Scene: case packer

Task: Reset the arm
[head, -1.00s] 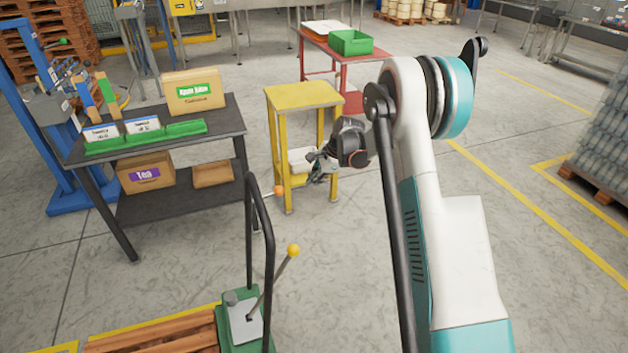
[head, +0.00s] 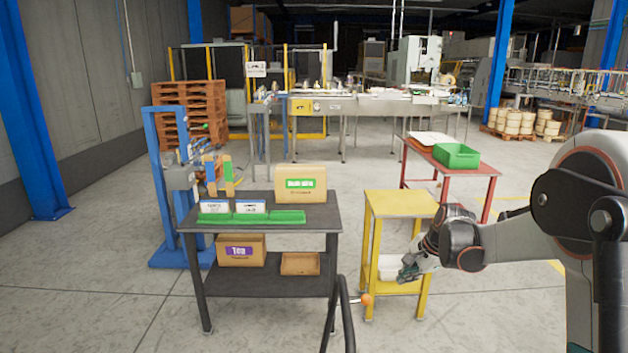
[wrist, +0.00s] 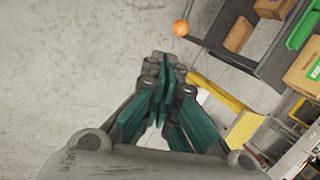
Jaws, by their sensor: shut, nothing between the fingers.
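My arm reaches in from the right of the head view, bent, with my gripper (head: 408,270) hanging in front of the yellow stand (head: 400,208). In the wrist view the teal fingers of my gripper (wrist: 165,75) meet at their tips with nothing between them. Open floor lies beyond the tips there. The gripper hides part of a white object (head: 390,268) on the yellow stand's lower shelf. I cannot tell how far the gripper is from the stand.
A dark two-tier table (head: 325,218) stands left with cardboard boxes (head: 300,184) and a green rack (head: 250,217). A red table (head: 480,171) with a green bin (head: 457,155) stands behind. A black handle with an orange knob (head: 366,299) rises in front. Floor at left is clear.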

